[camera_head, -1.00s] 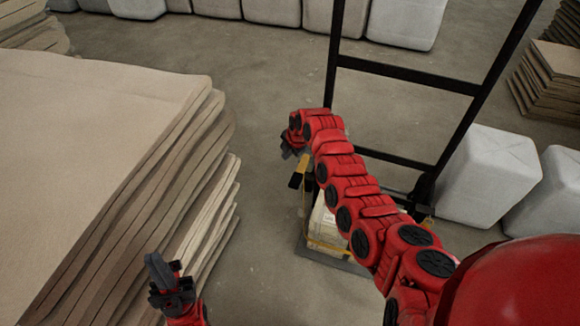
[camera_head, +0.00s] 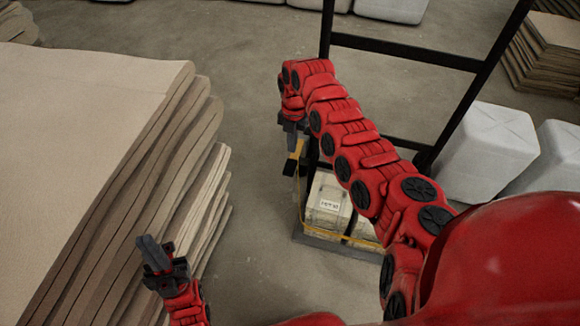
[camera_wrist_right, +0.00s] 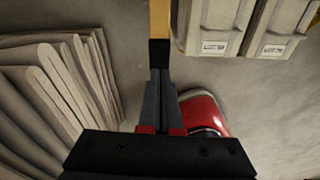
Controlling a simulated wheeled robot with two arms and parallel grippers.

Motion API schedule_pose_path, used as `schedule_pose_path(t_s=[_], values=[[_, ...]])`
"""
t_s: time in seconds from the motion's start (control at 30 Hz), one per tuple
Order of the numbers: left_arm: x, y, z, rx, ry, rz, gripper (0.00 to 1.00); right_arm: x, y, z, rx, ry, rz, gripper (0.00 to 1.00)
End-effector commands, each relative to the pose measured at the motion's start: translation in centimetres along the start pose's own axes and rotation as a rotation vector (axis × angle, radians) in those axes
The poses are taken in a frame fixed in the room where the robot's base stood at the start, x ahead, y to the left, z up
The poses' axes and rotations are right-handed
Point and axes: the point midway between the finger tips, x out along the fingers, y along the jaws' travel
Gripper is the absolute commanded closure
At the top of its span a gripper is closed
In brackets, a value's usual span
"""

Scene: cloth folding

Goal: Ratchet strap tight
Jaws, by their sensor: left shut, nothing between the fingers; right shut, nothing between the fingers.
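A yellow strap (camera_head: 325,236) runs low around pale boxes (camera_head: 327,207) on a dark trolley base (camera_head: 310,241). A ratchet handle (camera_head: 291,165), yellow with a black end, sticks up at the trolley's left side. My right gripper (camera_head: 290,136) is shut and points down just above the handle. In the right wrist view its fingertips (camera_wrist_right: 160,72) line up with the handle's black end (camera_wrist_right: 159,52); I cannot tell whether they touch. The yellow part (camera_wrist_right: 159,18) runs on beyond it. My left gripper (camera_head: 149,251) is shut and empty, beside the cardboard stack. My right arm hides part of the trolley.
A tall stack of cardboard sheets (camera_head: 85,110) fills the left. The trolley's black upright frame (camera_head: 405,62) rises behind my right arm. White containers (camera_head: 487,150) stand at the right, and another cardboard stack (camera_head: 545,60) behind them. Floor between stack and trolley is clear.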

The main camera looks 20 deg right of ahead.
Motion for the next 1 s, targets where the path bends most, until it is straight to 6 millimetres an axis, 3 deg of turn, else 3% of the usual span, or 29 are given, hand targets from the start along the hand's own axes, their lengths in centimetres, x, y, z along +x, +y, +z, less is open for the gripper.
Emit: schedule_pose_path(t_s=[0.43,1.0], values=[[-3.4,0.2,0.5,0.002,0.006,0.008,1.0,5.6,0.0,0.0,0.0,-0.001,0.002,1.0],[-3.7,0.2,0.4,0.004,0.011,0.014,1.0,6.5,0.0,0.1,0.001,-0.001,0.001,1.0]])
